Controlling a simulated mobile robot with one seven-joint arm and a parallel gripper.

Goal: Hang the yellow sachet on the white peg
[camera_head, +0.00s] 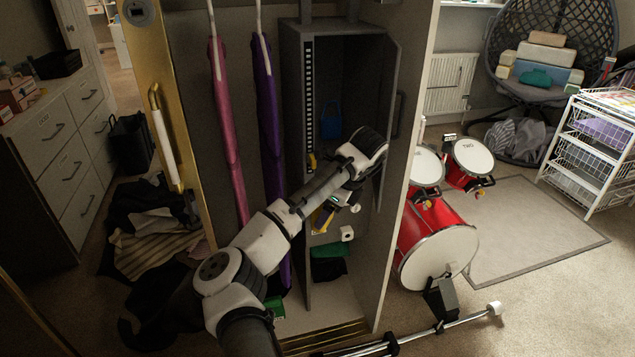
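My arm reaches into the open wardrobe, and its wrist bends down in front of the dark inner locker. My gripper (334,208) is small and partly hidden behind my forearm. A yellow patch, likely the yellow sachet (321,219), shows right beside the fingers; I cannot tell whether they touch or grip it. A white block-like end, probably the white peg (347,233), shows just below and to the right of the gripper, apart from the yellow patch. Another small yellow item (312,161) shows at the locker's left edge, above my forearm.
A blue bag (331,120) hangs in the locker (291,90). Pink (227,120) and purple (268,110) long items hang left of it. The wardrobe's right wall (402,190) stands close to my wrist. Red drums (437,240) and a metal stand (440,325) occupy the floor at right.

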